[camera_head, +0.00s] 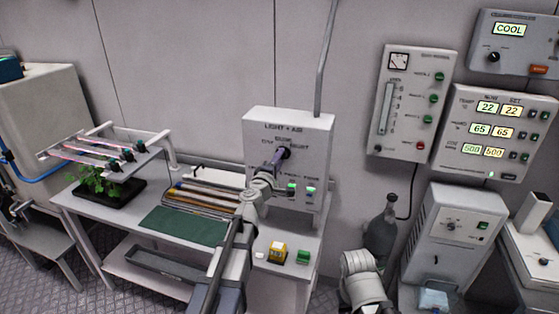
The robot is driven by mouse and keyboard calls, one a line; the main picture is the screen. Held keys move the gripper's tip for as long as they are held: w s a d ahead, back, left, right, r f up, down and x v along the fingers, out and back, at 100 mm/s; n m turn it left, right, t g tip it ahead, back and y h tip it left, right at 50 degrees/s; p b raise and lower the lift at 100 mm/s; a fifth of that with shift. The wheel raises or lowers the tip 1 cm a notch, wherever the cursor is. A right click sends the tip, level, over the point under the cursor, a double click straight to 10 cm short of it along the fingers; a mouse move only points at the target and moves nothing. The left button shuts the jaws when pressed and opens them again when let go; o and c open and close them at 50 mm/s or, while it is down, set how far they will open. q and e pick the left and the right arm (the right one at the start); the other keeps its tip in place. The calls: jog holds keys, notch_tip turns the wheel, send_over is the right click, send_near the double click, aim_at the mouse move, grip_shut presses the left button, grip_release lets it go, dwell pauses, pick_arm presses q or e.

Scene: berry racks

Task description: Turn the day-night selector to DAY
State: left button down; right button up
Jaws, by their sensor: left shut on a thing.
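The light and air cabinet (315,140) stands at the back of the bench, with a dark round selector (286,153) on its upper front. Small lettering surrounds the selector, too blurred to read surely. My left arm reaches up from the bottom middle. My left gripper (278,160) is shut on the selector, and its fingers cover part of it. I cannot tell which mark the selector points to. My right arm shows as a grey link at the bottom, right of middle; its gripper does not show clearly.
Two lit green buttons sit low on the cabinet, near my left wrist. A yellow block (277,253) and a green block (302,257) lie at the bench's front. A dark bottle-shaped thing (383,235) stands at right.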

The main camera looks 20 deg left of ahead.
pick_arm(q)
jog(key=shift+n, duration=0.7)
jog(key=c, duration=0.5)
grip_release()
jog(key=s, duration=0.8)
jog(key=shift+a+f, duration=0.15)
jog(key=shift+a, duration=0.15)
jog(key=shift+w+d, duration=0.1)
